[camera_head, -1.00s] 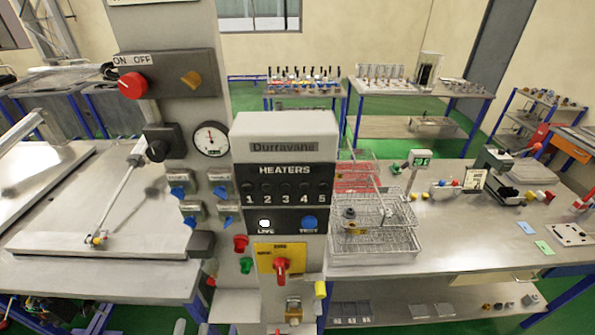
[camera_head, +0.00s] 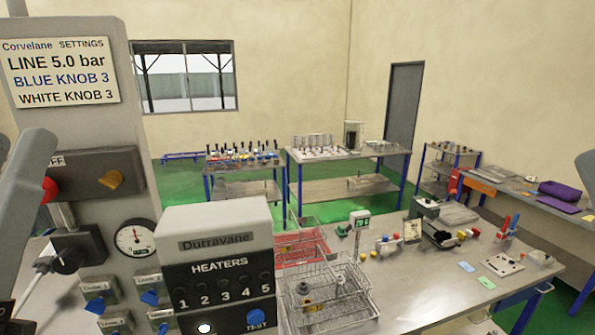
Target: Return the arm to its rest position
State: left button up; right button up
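A grey link of my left arm (camera_head: 25,185) rises along the left edge, in front of the control panel (camera_head: 95,205). It covers part of the panel and the red knob (camera_head: 50,190). My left gripper does not show. A small piece of what looks like my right arm (camera_head: 588,170) shows at the right edge, and its gripper is out of the picture. No object is seen held.
The panel and heater box (camera_head: 215,225) fill the lower left, with a gauge (camera_head: 135,237) and blue knobs. Wire baskets (camera_head: 325,295) stand right of it on a metal bench (camera_head: 420,300). Tables stand behind, with open green floor (camera_head: 170,185) between.

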pick_arm(q)
notch_tip(320, 180, up, 12)
jog(key=d+m+h+p, duration=0.2)
jog(key=h+p, duration=0.2)
jog(key=p, duration=0.9)
notch_tip(320, 180, down, 16)
jog(key=b, duration=1.6)
jog(key=shift+w+r, duration=0.15)
jog(key=shift+r, duration=0.1)
